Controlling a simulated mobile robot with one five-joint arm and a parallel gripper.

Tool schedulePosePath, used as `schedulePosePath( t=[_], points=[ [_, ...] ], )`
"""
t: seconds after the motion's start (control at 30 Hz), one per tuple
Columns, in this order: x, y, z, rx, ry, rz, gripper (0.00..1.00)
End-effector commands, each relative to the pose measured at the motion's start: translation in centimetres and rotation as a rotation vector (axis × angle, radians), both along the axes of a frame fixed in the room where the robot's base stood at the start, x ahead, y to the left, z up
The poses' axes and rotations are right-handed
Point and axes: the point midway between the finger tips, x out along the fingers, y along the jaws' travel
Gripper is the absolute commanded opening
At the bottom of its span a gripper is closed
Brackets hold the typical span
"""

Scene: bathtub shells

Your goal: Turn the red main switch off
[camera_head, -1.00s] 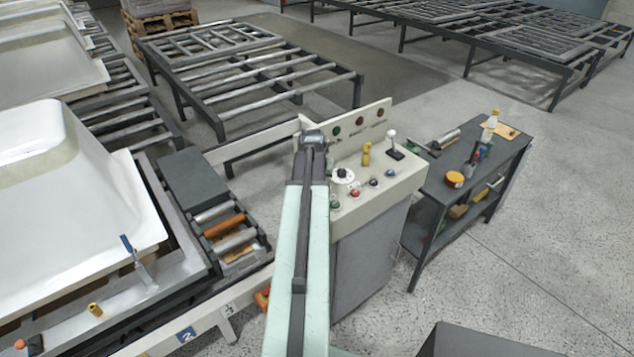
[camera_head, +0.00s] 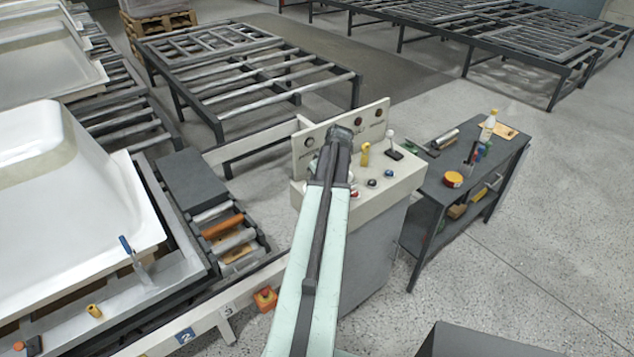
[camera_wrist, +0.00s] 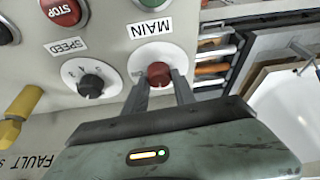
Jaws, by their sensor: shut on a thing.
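The red main switch (camera_wrist: 159,74) is a round red knob on a white disc, beside the MAIN label (camera_wrist: 151,28) in the wrist view. My gripper (camera_wrist: 160,84) has a finger on each side of the knob and is shut on it. Which way the knob points cannot be read clearly. In the head view my arm reaches over the control console (camera_head: 393,188) and hides the main switch and my fingertips.
The wrist view shows a black speed knob (camera_wrist: 90,85), a red STOP button (camera_wrist: 62,10) and a yellow selector (camera_wrist: 18,112) close by. A dark tool cart (camera_head: 440,200) stands right of the console. A roller conveyor (camera_head: 232,240) lies to the left.

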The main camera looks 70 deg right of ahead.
Motion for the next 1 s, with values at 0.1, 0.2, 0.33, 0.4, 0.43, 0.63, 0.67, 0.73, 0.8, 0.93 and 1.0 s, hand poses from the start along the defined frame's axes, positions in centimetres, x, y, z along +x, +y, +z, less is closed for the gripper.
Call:
schedulePosePath(
  t=[0.1, 0.2, 0.33, 0.4, 0.43, 0.63, 0.67, 0.73, 0.8, 0.93, 1.0],
  points=[
    [0.28, -0.26, 0.08, -0.004, -0.007, 0.063, 0.0],
    [0.27, -0.22, 0.08, -0.004, -0.007, 0.106, 0.0],
    [0.25, -0.21, 0.07, -0.004, -0.007, 0.143, 0.0],
    [0.24, -0.2, 0.07, -0.004, -0.007, 0.156, 0.0],
    [0.24, -0.19, 0.07, -0.003, -0.006, 0.16, 0.0],
    [0.24, -0.13, 0.06, -0.002, -0.006, 0.173, 0.0],
    [0.24, -0.13, 0.06, -0.002, -0.006, 0.173, 0.0],
    [0.23, -0.12, 0.05, -0.002, -0.007, 0.173, 0.0],
    [0.23, -0.1, 0.05, -0.001, -0.007, 0.172, 0.0],
    [0.22, -0.1, 0.05, -0.001, -0.007, 0.172, 0.37],
    [0.19, -0.09, 0.04, -0.001, -0.006, 0.172, 0.54]
  ],
)
